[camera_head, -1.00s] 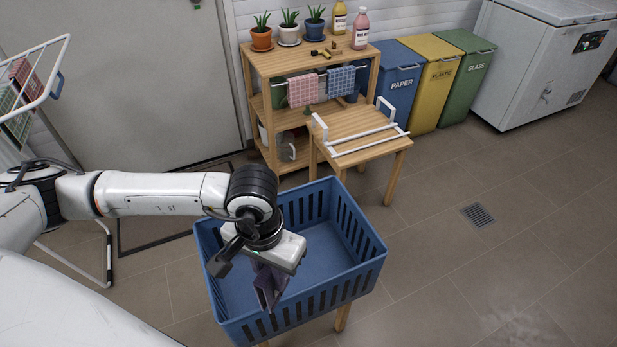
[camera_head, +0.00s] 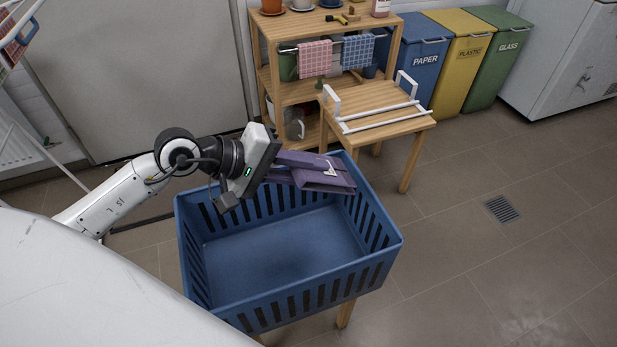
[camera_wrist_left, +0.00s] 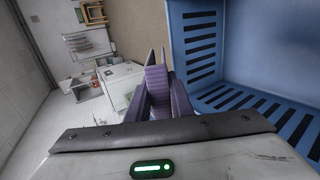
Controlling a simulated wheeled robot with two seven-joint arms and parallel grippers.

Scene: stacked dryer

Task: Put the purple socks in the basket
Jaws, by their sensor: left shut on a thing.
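The blue basket (camera_head: 285,308) stands in front of me on wooden legs, and the part of its floor that shows is bare. My left gripper (camera_head: 318,172) points to the right over the basket's far side. It is shut on the purple socks (camera_head: 300,158), which are largely hidden by the fingers. In the left wrist view the purple socks (camera_wrist_left: 157,88) show as a ribbed strip between the fingers. The basket (camera_wrist_left: 240,62) is at the right of that view. In the head view I cannot tell whether the socks touch the far rim. My right gripper is out of view.
A small wooden table (camera_head: 375,98) with a white rack stands behind the basket, beside a wooden shelf (camera_head: 300,92) with hanging cloths. Paper, plastic and glass bins (camera_head: 425,70) are at the back right. The tiled floor right of the basket is clear.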

